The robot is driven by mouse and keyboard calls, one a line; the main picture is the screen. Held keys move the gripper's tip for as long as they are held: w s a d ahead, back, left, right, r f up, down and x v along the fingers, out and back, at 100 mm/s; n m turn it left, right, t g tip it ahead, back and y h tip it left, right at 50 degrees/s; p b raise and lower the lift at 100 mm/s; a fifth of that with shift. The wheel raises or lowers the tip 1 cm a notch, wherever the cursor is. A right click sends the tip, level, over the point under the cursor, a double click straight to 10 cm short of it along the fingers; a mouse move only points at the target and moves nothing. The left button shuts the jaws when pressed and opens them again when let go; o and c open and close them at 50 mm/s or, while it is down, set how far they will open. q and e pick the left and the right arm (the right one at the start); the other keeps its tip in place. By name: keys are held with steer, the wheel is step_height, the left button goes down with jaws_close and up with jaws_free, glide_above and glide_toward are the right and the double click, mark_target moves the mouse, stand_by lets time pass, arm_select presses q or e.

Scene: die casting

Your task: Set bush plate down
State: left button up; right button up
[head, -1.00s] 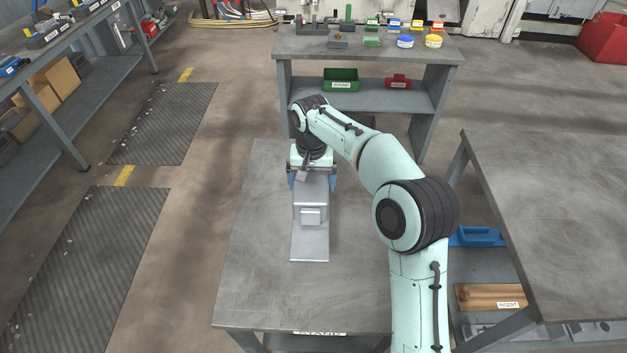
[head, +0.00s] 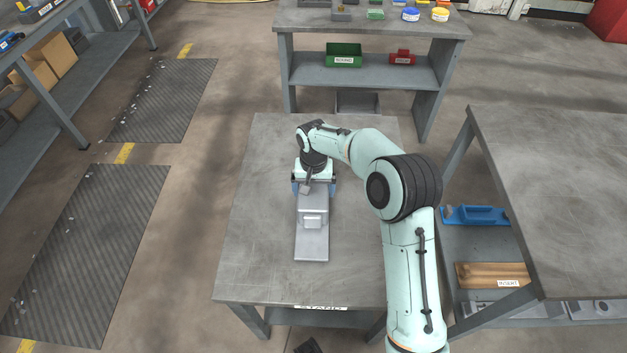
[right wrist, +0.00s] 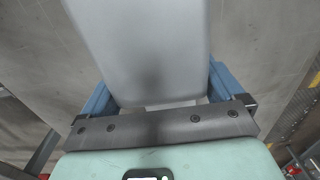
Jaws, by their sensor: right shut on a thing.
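The bush plate (head: 313,240) is a long grey metal plate with a small raised block on it. In the head view it is over the middle of the grey table (head: 255,240) labelled STAND. My right gripper (head: 314,190) is at its far end, with blue fingers on both sides of the plate, shut on it. In the right wrist view the plate (right wrist: 150,50) fills the middle between the blue fingers. I cannot tell whether its underside touches the table. My left gripper is not in view.
A workbench (head: 440,82) with a green bin (head: 343,56) and a red bin (head: 402,58) stands behind. Another grey table (head: 560,190) is at the right, near a shelf with a blue tool (head: 475,215). The table is bare around the plate.

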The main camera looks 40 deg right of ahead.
steer(key=shift+f, duration=0.15)
steer(key=o, duration=1.6)
steer(key=shift+f, duration=0.15)
steer(key=shift+c, duration=0.2)
step_height(320, 180, up, 12)
steer(key=shift+r+p, duration=0.2)
steer(key=shift+p, duration=0.6)
steer(key=shift+a+f, duration=0.1)
